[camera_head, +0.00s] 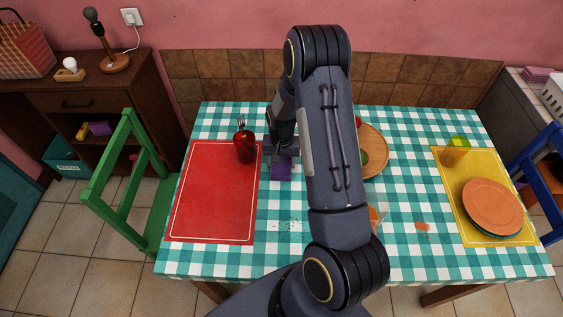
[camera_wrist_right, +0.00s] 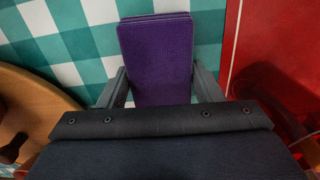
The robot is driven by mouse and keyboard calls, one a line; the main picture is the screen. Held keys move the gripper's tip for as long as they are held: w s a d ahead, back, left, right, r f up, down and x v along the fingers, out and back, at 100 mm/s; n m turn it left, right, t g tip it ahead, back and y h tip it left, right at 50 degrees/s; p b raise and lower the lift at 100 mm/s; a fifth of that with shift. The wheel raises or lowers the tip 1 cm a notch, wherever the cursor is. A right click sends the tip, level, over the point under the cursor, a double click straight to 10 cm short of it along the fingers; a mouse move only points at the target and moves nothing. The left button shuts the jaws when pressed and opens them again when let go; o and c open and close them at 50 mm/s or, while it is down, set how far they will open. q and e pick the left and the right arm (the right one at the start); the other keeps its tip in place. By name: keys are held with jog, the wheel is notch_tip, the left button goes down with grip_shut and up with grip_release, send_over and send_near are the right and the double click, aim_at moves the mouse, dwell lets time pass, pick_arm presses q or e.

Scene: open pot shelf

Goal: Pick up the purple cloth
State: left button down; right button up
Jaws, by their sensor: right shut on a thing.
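The purple cloth (camera_head: 281,167) is a small folded rectangle at the right edge of the red placemat, over the checkered tablecloth. My right gripper (camera_head: 280,158) is above it with the arm reaching down. In the right wrist view, the cloth (camera_wrist_right: 157,60) fills the space between the two fingers of my right gripper (camera_wrist_right: 160,88), which are shut on it. Whether the cloth touches the table cannot be told. My left gripper is not in view.
A red cup with a fork (camera_head: 245,147) stands close to the left of the gripper, on the red placemat (camera_head: 213,195). A round wooden board (camera_head: 376,150) lies to the right, partly behind my arm. An orange plate (camera_head: 492,206) sits on the yellow placemat (camera_head: 452,190).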

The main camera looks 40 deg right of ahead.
notch_tip(320, 180, up, 3)
jog(key=shift+r, duration=0.1)
jog(key=s+r, duration=0.1)
jog(key=r, duration=0.1)
jog(key=s+a+r, duration=0.1)
jog(key=s, duration=0.1)
jog(key=s+a+r+b, duration=0.1)
jog(key=r, duration=0.1)
jog(key=shift+s+a+r, duration=0.1)
jog(key=shift+s+r, duration=0.15)
jog(key=shift+r, duration=0.1)
jog(key=s+a+r, duration=0.3)
jog(key=s+r, duration=0.1)
jog(key=s, duration=0.4)
jog(key=shift+s+a, duration=0.15)
jog(key=shift+a, duration=0.15)
